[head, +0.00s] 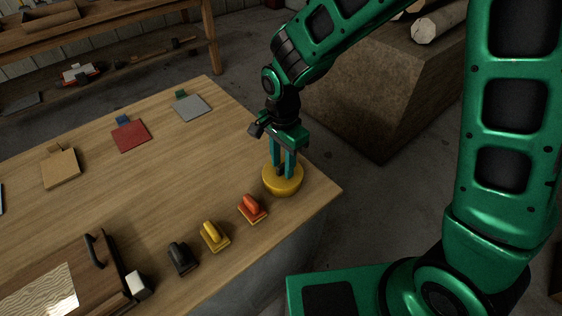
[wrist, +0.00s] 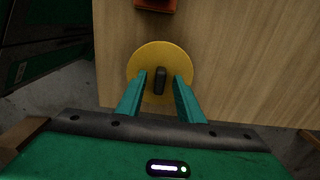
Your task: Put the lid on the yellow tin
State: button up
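The yellow tin (head: 283,186) stands upright near the right corner of the wooden table, low and round. In the wrist view its top shows as a round yellow disc with a dark upright knob (wrist: 160,80), which looks like the lid. I cannot make out a seam between lid and tin. My gripper (head: 284,172) points down over the disc. In the wrist view my gripper (wrist: 161,78) has its two teal fingers apart, one on each side of the knob, with a gap visible on both sides. The fingers hide part of the disc.
Orange (head: 252,209), yellow (head: 214,237) and black (head: 181,259) handled blocks stand in a row along the near edge. A dark wooden board (head: 103,262) with a handle lies lower left. Grey (head: 191,108), red (head: 131,137) and tan (head: 61,170) sheets lie farther back. The table's middle is clear.

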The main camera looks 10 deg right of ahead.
notch_tip(320, 180, up, 11)
jog(key=shift+f, duration=0.15)
dwell(0.4)
jog(key=s+d+r+n, duration=0.1)
jog(key=s+d+r, duration=0.1)
jog(key=d, duration=0.9)
jog(key=s+d+r+n, duration=0.1)
jog(key=s+d+r, duration=0.15)
jog(key=d, duration=0.85)
jog(key=s+d+n, duration=0.2)
jog(key=s+d, duration=1.1)
jog(key=s, duration=0.3)
jog(key=shift+f+n, duration=0.25)
jog(key=shift+n, duration=0.15)
